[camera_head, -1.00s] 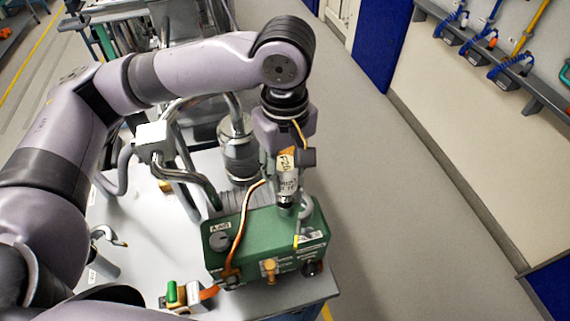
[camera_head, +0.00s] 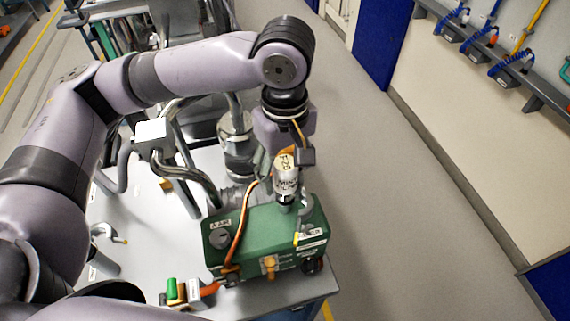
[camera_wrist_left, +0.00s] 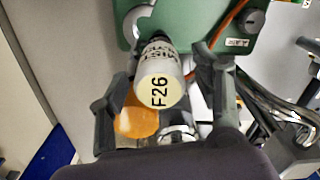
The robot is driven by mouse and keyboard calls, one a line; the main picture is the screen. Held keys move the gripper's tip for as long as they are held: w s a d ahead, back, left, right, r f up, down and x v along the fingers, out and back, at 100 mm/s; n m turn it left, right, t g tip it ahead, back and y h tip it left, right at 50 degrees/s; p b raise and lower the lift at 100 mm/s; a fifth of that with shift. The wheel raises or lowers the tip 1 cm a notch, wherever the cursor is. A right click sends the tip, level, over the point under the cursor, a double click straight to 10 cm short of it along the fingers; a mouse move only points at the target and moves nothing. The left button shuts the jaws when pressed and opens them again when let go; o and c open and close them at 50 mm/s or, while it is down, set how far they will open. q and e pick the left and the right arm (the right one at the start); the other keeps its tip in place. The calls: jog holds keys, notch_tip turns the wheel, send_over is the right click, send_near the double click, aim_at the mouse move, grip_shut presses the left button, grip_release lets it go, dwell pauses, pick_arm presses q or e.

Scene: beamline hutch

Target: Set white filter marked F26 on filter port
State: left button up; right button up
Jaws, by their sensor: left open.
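The white filter (camera_head: 286,182) marked F26 stands upright at the right end of the green box (camera_head: 262,232), over where the filter port would be. Its lower end meets a grey fitting there; whether it is fully seated I cannot tell. In the left wrist view the filter (camera_wrist_left: 160,82) shows its pale F26 cap toward me. My left gripper (camera_head: 287,163) is above and around the filter from behind. In the wrist view its fingers (camera_wrist_left: 163,72) stand apart on both sides of the filter with gaps visible. My right gripper is out of view.
An orange hose (camera_head: 238,238) runs up the box front. A brass-coloured knob (camera_head: 269,264) and a green-capped valve (camera_head: 172,288) are near the front edge. Grey pipes and a metal canister (camera_head: 237,145) stand behind. Open floor (camera_head: 400,220) lies right of the bench.

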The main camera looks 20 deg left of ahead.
pick_arm(q)
notch_tip(320, 180, up, 12)
dwell(0.6)
